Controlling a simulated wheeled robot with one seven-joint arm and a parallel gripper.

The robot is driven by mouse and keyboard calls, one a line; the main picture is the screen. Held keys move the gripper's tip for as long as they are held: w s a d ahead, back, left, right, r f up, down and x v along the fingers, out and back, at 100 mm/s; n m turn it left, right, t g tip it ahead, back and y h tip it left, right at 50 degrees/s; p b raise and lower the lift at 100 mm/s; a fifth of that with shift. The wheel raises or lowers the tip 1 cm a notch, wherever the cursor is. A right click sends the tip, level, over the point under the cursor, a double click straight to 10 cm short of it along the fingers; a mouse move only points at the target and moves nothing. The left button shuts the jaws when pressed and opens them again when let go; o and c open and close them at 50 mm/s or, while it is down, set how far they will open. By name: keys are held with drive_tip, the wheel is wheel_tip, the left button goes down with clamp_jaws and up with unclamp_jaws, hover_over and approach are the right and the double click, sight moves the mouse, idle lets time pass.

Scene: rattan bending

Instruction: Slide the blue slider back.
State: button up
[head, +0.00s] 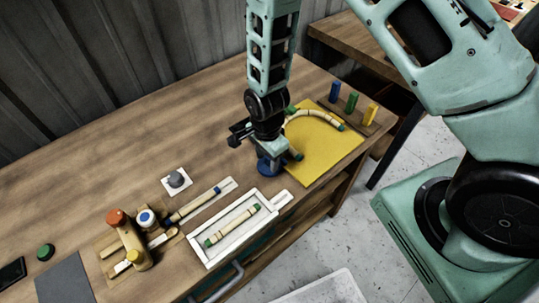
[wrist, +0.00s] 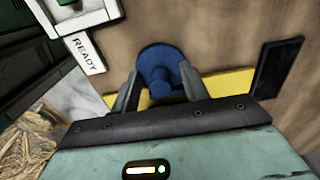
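A blue round slider with a raised knob (wrist: 160,62) lies on the wooden table in the wrist view, at the edge of the yellow sheet. It shows as a blue patch (head: 268,169) under my gripper in the head view, partly hidden by it. My gripper (wrist: 160,75) points down over it. Its two grey fingers stand apart, one on each side of the knob, with a small gap visible on both sides. In the head view my gripper (head: 272,158) is low over the table, left of the yellow sheet (head: 322,152).
A curved rattan piece (head: 318,115) lies on the yellow sheet. Blue, green and yellow blocks (head: 352,101) stand behind it. A white tray (head: 208,258) with a rattan stick is at the front; its tab reads READY (wrist: 86,53). Bottles (head: 128,240) stand left. The table's back left is clear.

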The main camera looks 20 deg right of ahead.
drive_tip(key=shift+d, duration=0.1)
drive_tip(key=shift+w+r, duration=0.1)
drive_tip(key=shift+r, duration=0.4)
wheel_tip(320, 180, up, 16)
drive_tip(key=b, duration=0.2)
drive_tip(key=shift+r+b, duration=0.2)
drive_tip(key=shift+b, duration=0.1)
